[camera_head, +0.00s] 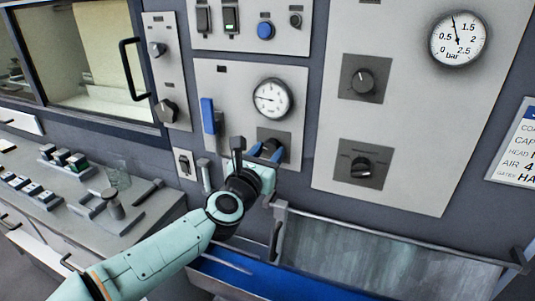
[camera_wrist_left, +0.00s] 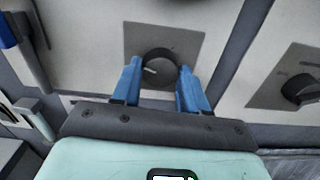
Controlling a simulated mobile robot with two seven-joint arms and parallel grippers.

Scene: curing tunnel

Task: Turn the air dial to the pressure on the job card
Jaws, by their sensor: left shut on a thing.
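My left gripper (camera_head: 267,152) is shut on a dark round dial (camera_wrist_left: 158,66) on a grey square plate, below a small round gauge (camera_head: 271,98). In the left wrist view its blue fingers stand on both sides of the dial, whose pale pointer mark points left. The small gauge's needle points left; its numbers are too small to read surely. The job card (camera_head: 514,150) is cut off at the right edge; its line "AIR 4" shows, and anything after that is cut off. My right gripper is not in view.
A larger bar gauge (camera_head: 458,39) at upper right has its needle near 1. Two other dark knobs, an upper one (camera_head: 363,82) and a lower one (camera_head: 361,166), sit right of my gripper. A blue lever (camera_head: 208,115) is close on the left. A trough (camera_head: 390,255) juts out below.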

